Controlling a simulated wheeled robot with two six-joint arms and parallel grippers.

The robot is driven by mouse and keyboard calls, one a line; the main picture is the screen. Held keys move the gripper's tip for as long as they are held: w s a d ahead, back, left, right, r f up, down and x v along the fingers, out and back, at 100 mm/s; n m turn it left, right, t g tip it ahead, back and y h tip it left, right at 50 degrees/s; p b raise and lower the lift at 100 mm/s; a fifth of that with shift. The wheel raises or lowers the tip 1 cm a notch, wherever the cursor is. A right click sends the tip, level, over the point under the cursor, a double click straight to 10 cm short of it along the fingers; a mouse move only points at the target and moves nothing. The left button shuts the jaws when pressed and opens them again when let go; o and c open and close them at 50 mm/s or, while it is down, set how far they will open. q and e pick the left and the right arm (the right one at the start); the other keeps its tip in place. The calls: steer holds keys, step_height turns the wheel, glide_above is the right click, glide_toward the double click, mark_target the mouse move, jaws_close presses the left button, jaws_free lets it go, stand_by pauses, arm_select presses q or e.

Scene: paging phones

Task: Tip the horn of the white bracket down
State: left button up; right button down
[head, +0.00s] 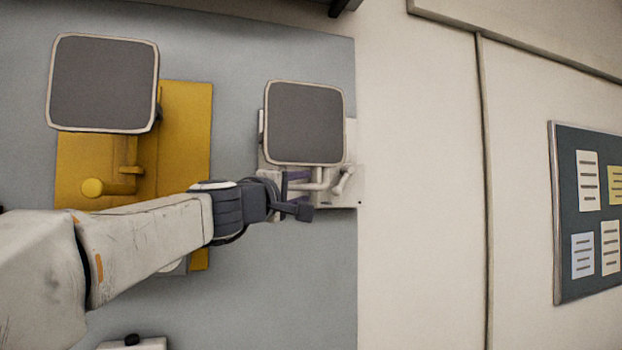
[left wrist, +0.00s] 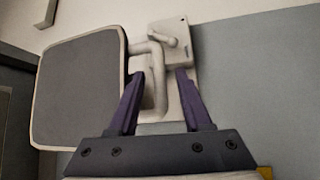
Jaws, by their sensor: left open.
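The white bracket (head: 350,190) is a pale plate on the grey wall panel, with a bent white arm and a small white lever (head: 343,180). Its horn (head: 304,124) has a square dark grey face with a pale rim, facing outward. My left gripper (head: 299,192) is open just below the horn, in front of the bracket. In the left wrist view the horn (left wrist: 78,92) is left of the two purple fingers, and the bent white arm (left wrist: 155,75) shows between them. I cannot tell whether the fingers touch it. My right gripper is not in view.
A yellow bracket (head: 185,130) with its own square horn (head: 103,84) is on the same grey panel (head: 270,290) to the left, behind my left arm. A notice board (head: 590,240) with papers hangs at the far right. The pale wall between is clear.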

arm_select(q)
steer(key=p+x, duration=0.1)
steer(key=x, duration=0.3)
steer(key=shift+r, duration=0.1)
steer(key=shift+w+d+p, duration=0.2)
steer(key=shift+w+p, duration=0.1)
steer(key=shift+c, duration=0.3)
jaws_close()
stand_by(0.8)
